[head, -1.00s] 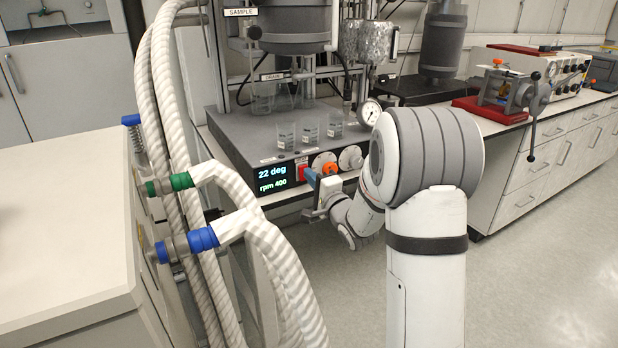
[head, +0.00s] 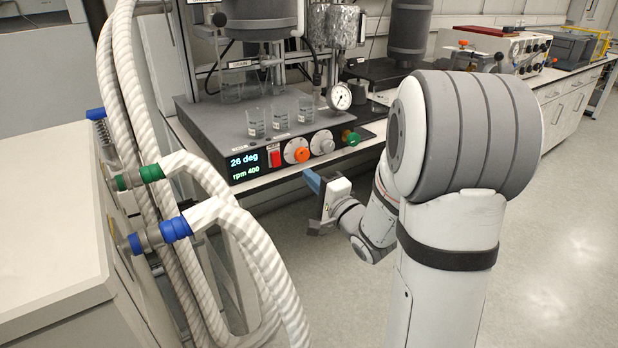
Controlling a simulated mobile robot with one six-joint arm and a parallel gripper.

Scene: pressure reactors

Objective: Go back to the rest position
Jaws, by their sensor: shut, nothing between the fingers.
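My gripper (head: 314,205) is below and in front of the reactor's control panel, near the middle of the head view. It is apart from the knobs and looks shut and empty, though its fingertips are small and partly hidden. The reactor base (head: 215,140) carries a display (head: 245,166) reading 26 deg and rpm 400. Beside it are a red switch (head: 275,157), an orange-centred knob (head: 301,153), a grey knob (head: 322,143) and a green knob (head: 351,138). My arm folds up at the right and hides part of the bench edge.
Several beakers (head: 280,116) stand on the reactor base beside a pressure gauge (head: 340,96). Thick white hoses (head: 262,260) loop down at the left from a white cabinet (head: 50,210) with blue and green fittings. The floor (head: 560,240) at the right is clear.

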